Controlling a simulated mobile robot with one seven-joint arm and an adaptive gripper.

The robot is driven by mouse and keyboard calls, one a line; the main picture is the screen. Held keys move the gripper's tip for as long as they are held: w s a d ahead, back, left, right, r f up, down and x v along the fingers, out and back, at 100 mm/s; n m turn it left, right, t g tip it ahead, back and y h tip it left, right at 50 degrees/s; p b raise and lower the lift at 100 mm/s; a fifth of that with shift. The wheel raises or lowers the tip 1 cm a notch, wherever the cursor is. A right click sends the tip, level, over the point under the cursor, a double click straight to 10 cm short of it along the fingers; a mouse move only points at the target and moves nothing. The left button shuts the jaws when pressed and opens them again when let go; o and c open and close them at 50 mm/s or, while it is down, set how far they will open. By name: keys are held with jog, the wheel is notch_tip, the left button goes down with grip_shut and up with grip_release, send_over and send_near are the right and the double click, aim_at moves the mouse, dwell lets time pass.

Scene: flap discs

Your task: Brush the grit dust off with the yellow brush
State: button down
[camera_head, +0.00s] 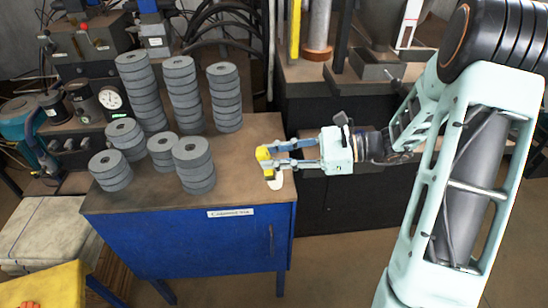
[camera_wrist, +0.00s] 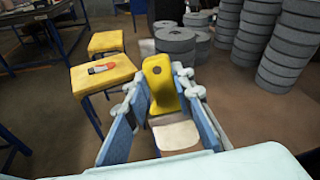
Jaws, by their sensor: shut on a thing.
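A brush with a yellow handle (camera_head: 263,154) and pale bristles (camera_head: 275,181) is held between the fingertips of my gripper (camera_head: 283,157), at the right edge of the blue cabinet's brown top (camera_head: 245,133). In the wrist view the yellow handle (camera_wrist: 160,84) stands between my two blue fingers, with the pale bristle part (camera_wrist: 176,136) below it. The bristles hang at the cabinet top's right edge; I cannot tell whether they touch it. Grey flap discs stand in several stacks on the cabinet top, such as the front stack (camera_head: 194,166). Brown dust covers the top.
The cabinet's blue front (camera_head: 190,250) carries a label (camera_head: 231,212). Machines and a dial gauge (camera_head: 110,98) stand at the back left. A yellow-topped stool (camera_head: 45,287) is at the lower left. Dark benches (camera_head: 340,90) stand behind. The cabinet top's front right is clear of discs.

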jog(key=shift+r+p, duration=1.3)
jog(key=shift+r, duration=0.7)
